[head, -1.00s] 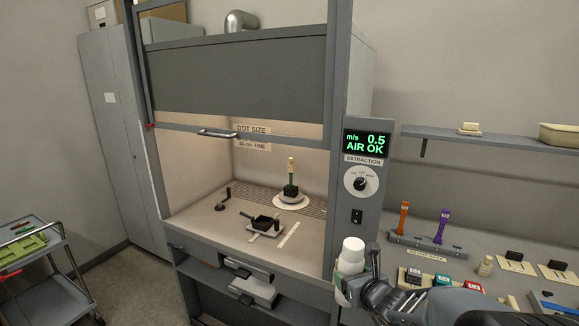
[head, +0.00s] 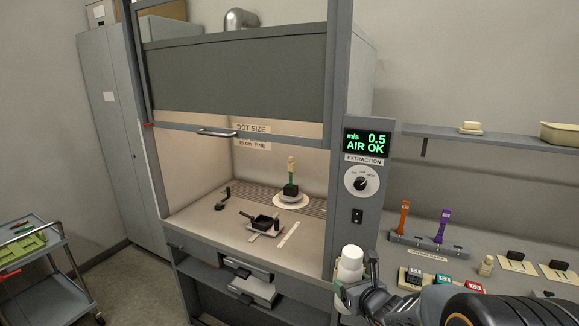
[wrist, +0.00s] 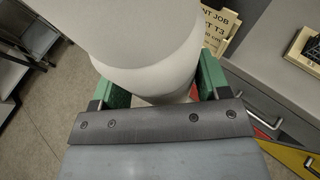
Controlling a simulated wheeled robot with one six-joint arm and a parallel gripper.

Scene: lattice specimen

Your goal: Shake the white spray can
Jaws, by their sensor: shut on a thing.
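The white spray can (head: 350,266) is held upright or nearly so in front of the extraction cabinet's right post in the head view. My gripper (head: 350,292) is shut on its lower body, which my fingers partly hide. In the wrist view the can (wrist: 150,50) fills the upper middle, its white body between the green finger pads of my gripper (wrist: 158,85).
The bench at right holds a rack (head: 430,247) with orange and purple tools and several coloured blocks. A trolley (head: 62,262) stands at far left.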

